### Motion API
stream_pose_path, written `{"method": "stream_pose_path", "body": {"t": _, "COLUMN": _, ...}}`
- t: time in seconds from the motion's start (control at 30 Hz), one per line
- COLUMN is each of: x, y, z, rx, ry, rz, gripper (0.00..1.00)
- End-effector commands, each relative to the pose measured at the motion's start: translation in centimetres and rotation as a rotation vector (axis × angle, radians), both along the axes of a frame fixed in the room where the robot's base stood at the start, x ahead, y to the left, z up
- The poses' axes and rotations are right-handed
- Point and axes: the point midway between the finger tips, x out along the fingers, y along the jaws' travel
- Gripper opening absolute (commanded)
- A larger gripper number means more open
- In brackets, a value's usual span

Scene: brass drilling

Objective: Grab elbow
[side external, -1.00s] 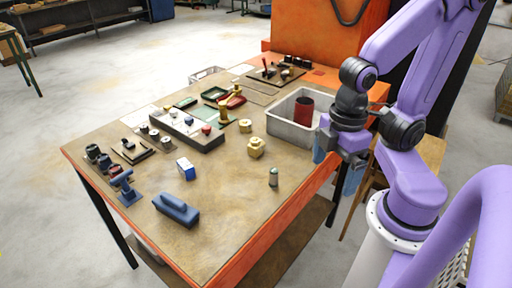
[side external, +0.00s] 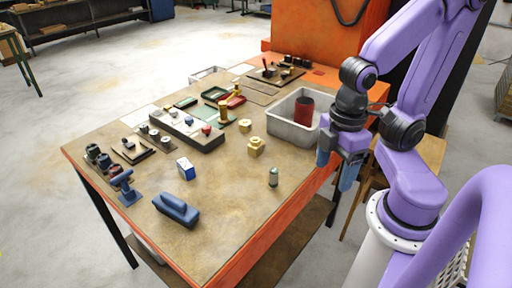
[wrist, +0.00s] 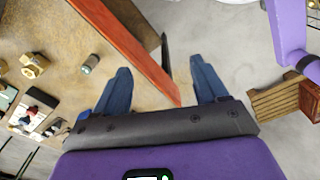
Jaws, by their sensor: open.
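A brass fitting (side external: 256,147) with a blocky shape stands on the worktable right of its middle; it looks like the elbow, though I cannot be sure. It also shows at the left of the wrist view (wrist: 34,65). A smaller brass piece (side external: 245,126) stands just behind it, and a taller brass piece (side external: 224,114) stands farther back. My gripper (side external: 336,170) is open and empty, off the table's right edge, well to the right of the brass pieces. In the wrist view its blue fingers (wrist: 160,68) are wide apart, with the table's orange edge between them.
A grey bin (side external: 283,127) with a dark red cylinder (side external: 304,111) stands close to my gripper. A small grey-green cylinder (side external: 273,177) stands near the table's right edge. A blue block (side external: 176,209) lies at the front. The front right tabletop is mostly clear.

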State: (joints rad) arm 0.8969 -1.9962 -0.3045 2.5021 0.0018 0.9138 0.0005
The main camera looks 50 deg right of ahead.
Motion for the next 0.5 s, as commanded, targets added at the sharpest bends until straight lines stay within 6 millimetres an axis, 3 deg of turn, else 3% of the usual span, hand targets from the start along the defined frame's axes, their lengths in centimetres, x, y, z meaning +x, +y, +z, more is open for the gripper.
{"method": "stream_pose_path", "body": {"t": 0.17, "x": 0.6, "y": 0.2, "z": -0.1, "rx": -0.021, "ry": -0.002, "rz": 0.006, "gripper": 0.72}}
{"method": "stream_pose_path", "body": {"t": 0.27, "x": 2.4, "y": 0.7, "z": -0.3, "rx": -0.079, "ry": -0.008, "rz": 0.024, "gripper": 0.72}}
{"method": "stream_pose_path", "body": {"t": 0.5, "x": 9.8, "y": 2.2, "z": -1.5, "rx": -0.333, "ry": -0.009, "rz": 0.111, "gripper": 0.72}}
